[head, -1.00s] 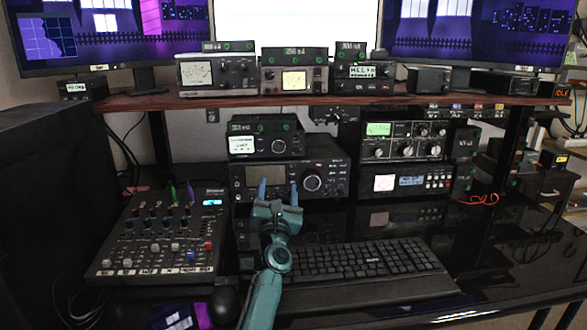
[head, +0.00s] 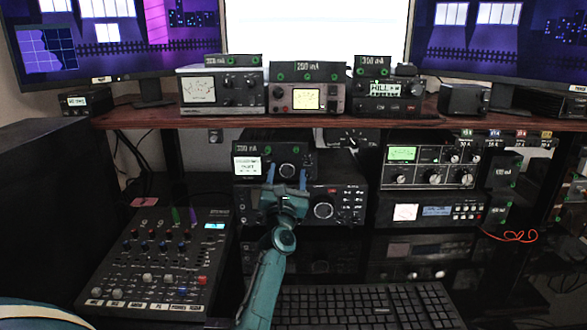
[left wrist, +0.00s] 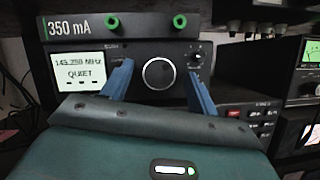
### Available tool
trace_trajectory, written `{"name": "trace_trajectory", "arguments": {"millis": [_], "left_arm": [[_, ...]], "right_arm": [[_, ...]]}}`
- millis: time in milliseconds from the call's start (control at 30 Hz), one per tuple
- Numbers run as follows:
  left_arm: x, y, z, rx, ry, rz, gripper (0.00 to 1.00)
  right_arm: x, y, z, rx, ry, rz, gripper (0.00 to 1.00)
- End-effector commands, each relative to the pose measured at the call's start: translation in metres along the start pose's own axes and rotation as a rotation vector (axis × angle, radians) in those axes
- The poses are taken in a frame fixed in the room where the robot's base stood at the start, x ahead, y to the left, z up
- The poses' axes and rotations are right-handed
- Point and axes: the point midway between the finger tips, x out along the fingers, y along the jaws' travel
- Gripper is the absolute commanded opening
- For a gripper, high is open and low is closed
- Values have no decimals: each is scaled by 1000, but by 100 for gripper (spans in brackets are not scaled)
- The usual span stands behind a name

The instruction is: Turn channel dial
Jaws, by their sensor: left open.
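A small black radio (head: 248,166) sits on top of a larger black radio. It has a lit screen (left wrist: 82,70) reading about 145.250 MHz and QUIET, and a large round dial (left wrist: 158,74) with a pale ring. The dial also shows in the head view (head: 289,171). My left gripper (head: 287,174) is open and empty in front of this radio. In the left wrist view, its two blue fingers (left wrist: 159,72) stand on either side of the dial, with gaps between them and it. Whether the fingertips reach the panel is unclear. My right gripper is not in view.
The larger radio (head: 345,205) with its own round knob is just below. A mixer (head: 150,262) lies to the left and a keyboard (head: 370,305) in front. A shelf (head: 330,121) with more instruments hangs over the radio. Another radio stack (head: 430,172) stands to the right.

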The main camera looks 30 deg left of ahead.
Motion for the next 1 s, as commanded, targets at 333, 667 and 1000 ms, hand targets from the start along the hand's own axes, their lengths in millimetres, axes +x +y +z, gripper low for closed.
{"name": "trace_trajectory", "arguments": {"millis": [333,667,1000], "left_arm": [[0,1,0,0,0,0,56],[0,1,0,0,0,0,29],[0,1,0,7,0,-2,15]], "right_arm": [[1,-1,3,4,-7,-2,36],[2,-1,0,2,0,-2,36],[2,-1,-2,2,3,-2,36]]}}
